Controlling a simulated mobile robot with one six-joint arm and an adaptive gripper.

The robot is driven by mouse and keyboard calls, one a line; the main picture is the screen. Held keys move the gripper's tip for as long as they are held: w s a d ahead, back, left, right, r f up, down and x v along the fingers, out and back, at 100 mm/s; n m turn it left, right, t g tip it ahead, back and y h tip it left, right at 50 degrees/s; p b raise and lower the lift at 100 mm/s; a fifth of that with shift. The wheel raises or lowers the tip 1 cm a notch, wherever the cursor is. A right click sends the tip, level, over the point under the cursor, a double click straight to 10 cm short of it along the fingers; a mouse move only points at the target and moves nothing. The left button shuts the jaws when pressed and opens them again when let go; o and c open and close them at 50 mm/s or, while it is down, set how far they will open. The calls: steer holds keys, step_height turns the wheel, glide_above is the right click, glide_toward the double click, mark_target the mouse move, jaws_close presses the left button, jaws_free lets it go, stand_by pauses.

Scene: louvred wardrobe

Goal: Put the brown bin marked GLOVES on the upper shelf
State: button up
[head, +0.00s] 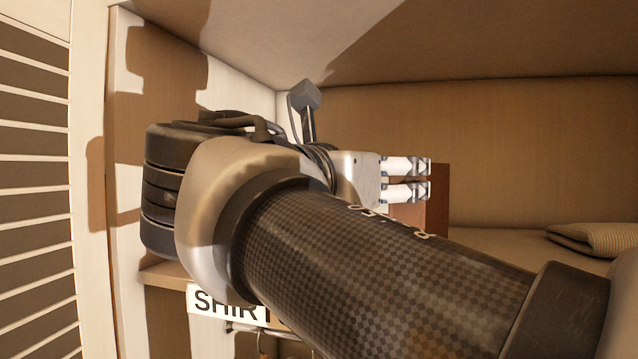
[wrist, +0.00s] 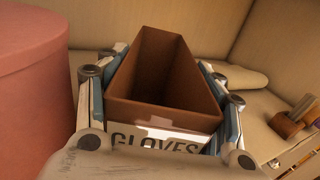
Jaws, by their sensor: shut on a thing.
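The brown bin (wrist: 165,107) is an open, empty box that narrows toward its far end in the wrist view. Its near face carries a white label reading GLOVES, partly cut off below. My gripper (head: 425,179) is shut on the bin, with fingers along both sides of it in the wrist view. In the head view only a strip of the bin (head: 439,200) shows beyond the fingers, inside the wardrobe above the upper shelf (head: 490,242). My arm hides its base, so I cannot tell whether it touches the shelf.
A round pink box (wrist: 34,95) stands close left of the bin in the wrist view. A folded knit item (head: 592,238) lies on the shelf at right. A wooden item (wrist: 292,122) is at the wrist view's right. A SHIRT label (head: 225,304) and louvred door (head: 35,190) are at left.

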steer(key=shift+f, duration=0.15)
steer(key=o, duration=1.6)
